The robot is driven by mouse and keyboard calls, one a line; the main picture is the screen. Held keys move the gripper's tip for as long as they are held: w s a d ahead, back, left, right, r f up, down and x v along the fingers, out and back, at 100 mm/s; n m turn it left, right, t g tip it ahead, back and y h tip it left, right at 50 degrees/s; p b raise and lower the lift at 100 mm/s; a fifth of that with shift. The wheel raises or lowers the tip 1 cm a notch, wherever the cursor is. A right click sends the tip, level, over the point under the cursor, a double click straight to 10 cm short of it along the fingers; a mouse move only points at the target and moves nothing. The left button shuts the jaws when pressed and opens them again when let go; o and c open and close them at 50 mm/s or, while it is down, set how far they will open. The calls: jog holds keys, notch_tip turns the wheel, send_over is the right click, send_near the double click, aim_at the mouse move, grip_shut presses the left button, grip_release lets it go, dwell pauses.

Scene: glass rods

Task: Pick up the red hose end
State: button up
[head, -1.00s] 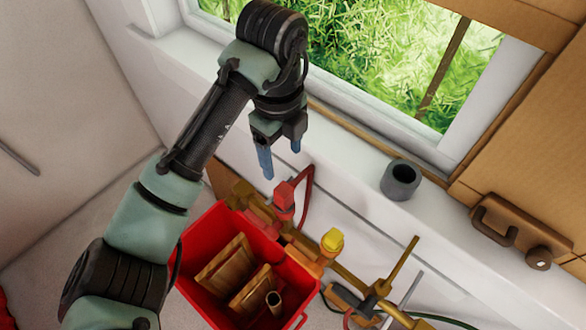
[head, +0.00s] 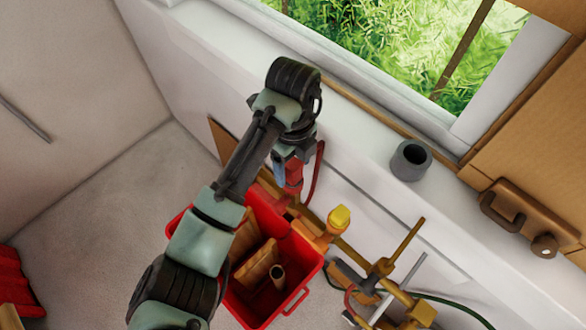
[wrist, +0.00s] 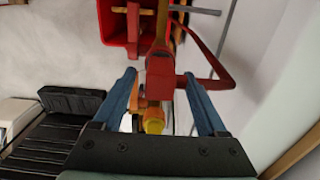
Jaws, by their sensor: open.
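The red hose end (head: 294,176) is a red block-like fitting on a brass-coloured pipe, with a red hose (head: 317,172) looping up on its right. In the wrist view the red hose end (wrist: 160,72) appears between the two blue fingers of my gripper (wrist: 159,74), with a gap on both sides. My gripper (head: 284,172) is open and empty. In the head view it points down at the hose end and its blue finger overlaps the fitting's left side. My wrist partly hides the hose end's top there, and I cannot tell whether they touch.
A red bin (head: 295,297) with wooden pieces stands below. A yellow-capped fitting (head: 339,218) is right of the hose end, with more pipes beyond. A grey cup (head: 410,160) stands on the white sill.

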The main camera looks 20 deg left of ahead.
jog(key=shift+f, duration=0.6)
grip_shut()
